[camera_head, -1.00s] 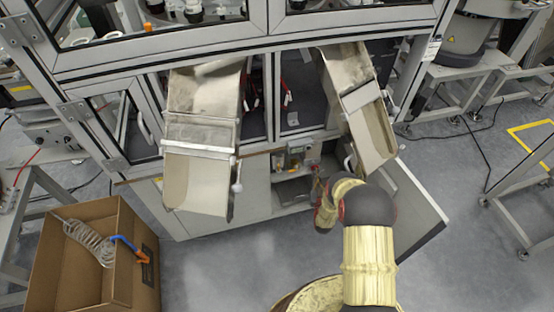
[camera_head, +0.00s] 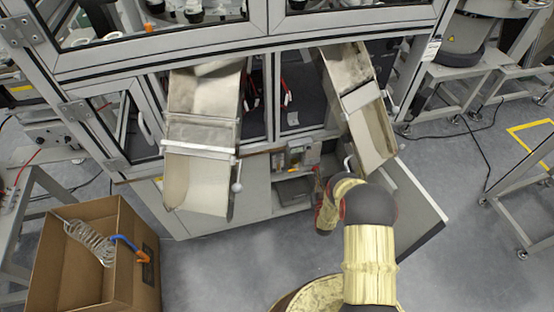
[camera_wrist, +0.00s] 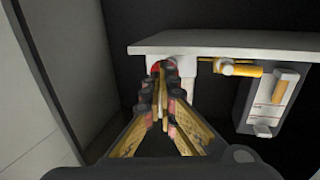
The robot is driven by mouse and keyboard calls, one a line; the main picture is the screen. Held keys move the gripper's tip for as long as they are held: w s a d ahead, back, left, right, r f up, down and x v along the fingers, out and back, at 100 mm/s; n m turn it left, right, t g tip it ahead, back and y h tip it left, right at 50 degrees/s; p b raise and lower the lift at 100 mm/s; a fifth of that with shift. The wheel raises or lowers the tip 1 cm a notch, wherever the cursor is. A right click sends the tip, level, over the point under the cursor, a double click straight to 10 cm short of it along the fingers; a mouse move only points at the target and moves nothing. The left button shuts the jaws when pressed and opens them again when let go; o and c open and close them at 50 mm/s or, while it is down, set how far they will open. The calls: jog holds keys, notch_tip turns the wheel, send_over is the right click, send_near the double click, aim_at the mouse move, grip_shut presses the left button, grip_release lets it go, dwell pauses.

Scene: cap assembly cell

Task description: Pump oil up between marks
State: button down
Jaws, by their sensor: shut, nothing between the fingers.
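The oil unit (camera_head: 298,156) sits inside the open lower cabinet below the machine. In the wrist view its housing (camera_wrist: 270,98) hangs at the right, with an orange strip in a pale window; I cannot make out the marks or the oil level. A yellow pipe (camera_wrist: 240,70) with a white fitting runs to its left. A red part (camera_wrist: 155,68) on a pale body lies beyond my fingertips, partly hidden by them. My gripper (camera_wrist: 164,82) is shut and empty, pointing at this red part; I cannot tell whether it touches. In the head view my gripper is mostly hidden behind my wrist.
A grey ledge (camera_wrist: 225,43) lies above the unit. The cabinet door (camera_head: 410,208) stands open at the right. Two metal chutes (camera_head: 200,135) (camera_head: 358,105) slope out above. A cardboard box (camera_head: 90,275) with a coiled hose stands at left on the floor.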

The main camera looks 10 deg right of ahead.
dwell(1.5)
jog(key=shift+w, duration=0.1)
dwell(0.5)
jog(key=shift+a+b+x, duration=0.25)
jog(key=shift+b+x, duration=0.05)
jog(key=shift+x, duration=0.8)
jog(key=shift+d+p+v, duration=0.25)
jog(key=shift+p+v, duration=0.1)
jog(key=shift+v, duration=0.85)
jog(key=d+p+v, duration=0.2)
jog(key=v, duration=1)
jog(key=shift+s+d, duration=0.25)
jog(key=shift+d, duration=0.25)
